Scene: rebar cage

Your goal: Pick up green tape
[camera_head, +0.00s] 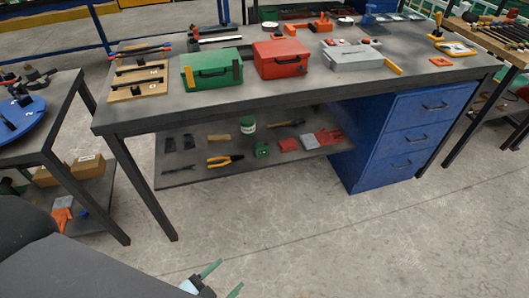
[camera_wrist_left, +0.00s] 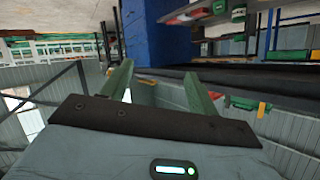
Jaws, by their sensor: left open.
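A small green object (camera_head: 262,149), which looks like the green tape, lies on the lower shelf of the workbench. My left gripper (camera_head: 222,280) is at the bottom edge of the head view, over the floor, in front of and well apart from the shelf. Its two green fingers are spread, and nothing is between them in the left wrist view (camera_wrist_left: 160,88). My right gripper is not in view.
The lower shelf (camera_head: 180,180) also holds orange-handled pliers (camera_head: 225,161), a hammer (camera_head: 287,123), a red box (camera_head: 289,145) and red gloves (camera_head: 329,137). The bench top (camera_head: 240,95) overhangs it. A blue drawer cabinet (camera_head: 405,130) stands right; a bench leg (camera_head: 147,190) stands left. The floor in front is clear.

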